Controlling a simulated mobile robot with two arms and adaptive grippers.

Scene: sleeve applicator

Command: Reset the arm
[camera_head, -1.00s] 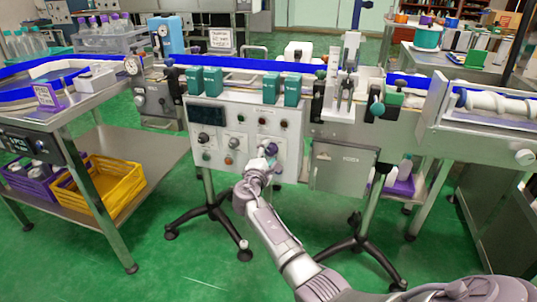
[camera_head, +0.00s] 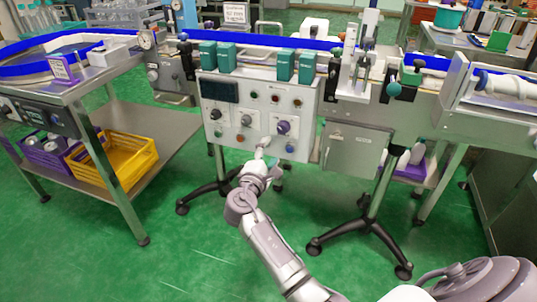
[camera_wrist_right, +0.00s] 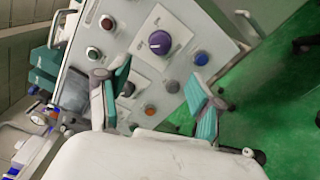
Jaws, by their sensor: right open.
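My right arm reaches up from the bottom right of the head view, with my right gripper (camera_head: 264,145) just in front of the lower part of the control panel (camera_head: 233,118). In the right wrist view my right gripper (camera_wrist_right: 155,100) is open and empty, its two teal-padded fingers spread apart. A purple knob (camera_head: 283,127) on the panel stands clear of the fingers; it also shows in the right wrist view (camera_wrist_right: 160,42), beyond the fingertips. My left gripper is not in view.
A conveyor with a blue belt (camera_head: 262,41) runs above the panel. A steel table (camera_head: 95,75) stands at the left, with a yellow crate (camera_head: 118,158) on its lower shelf. A grey box (camera_head: 350,150) hangs right of the panel. Stands with black feet (camera_head: 372,235) are on the green floor.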

